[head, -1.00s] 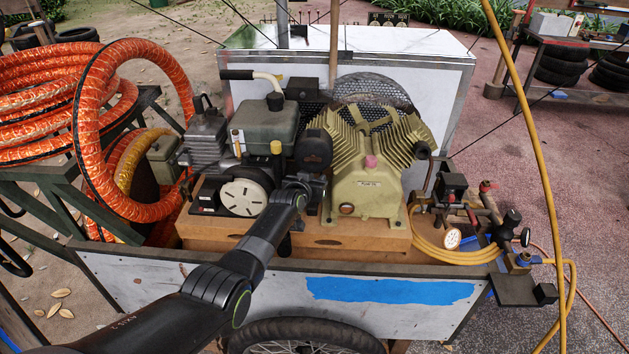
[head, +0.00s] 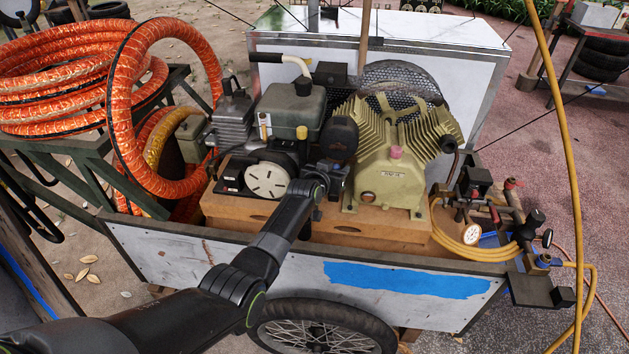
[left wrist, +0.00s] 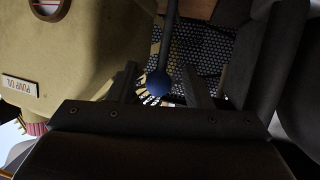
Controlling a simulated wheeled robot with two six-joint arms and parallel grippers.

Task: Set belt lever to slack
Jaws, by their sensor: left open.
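A lever with a dark rod and a blue ball knob (left wrist: 158,83) shows in the left wrist view. My left gripper (left wrist: 162,84) is open, with one finger on each side of the knob in the picture. I cannot tell whether the fingers touch it. In the head view my left gripper (head: 330,178) is between the engine and the pump, and I cannot make out the lever there. The tan pump (head: 385,175) stands right of the gripper, and its "PUMP OIL" label (left wrist: 20,86) shows at left in the wrist view. My right gripper is out of view.
The engine with its green tank (head: 290,108) stands left of the gripper. A perforated guard (head: 405,82) is behind the pump. A gauge (head: 471,234) and coiled yellow hose (head: 450,243) lie right. The cart's front wall (head: 300,272) runs below my arm. Orange hose (head: 65,65) is at left.

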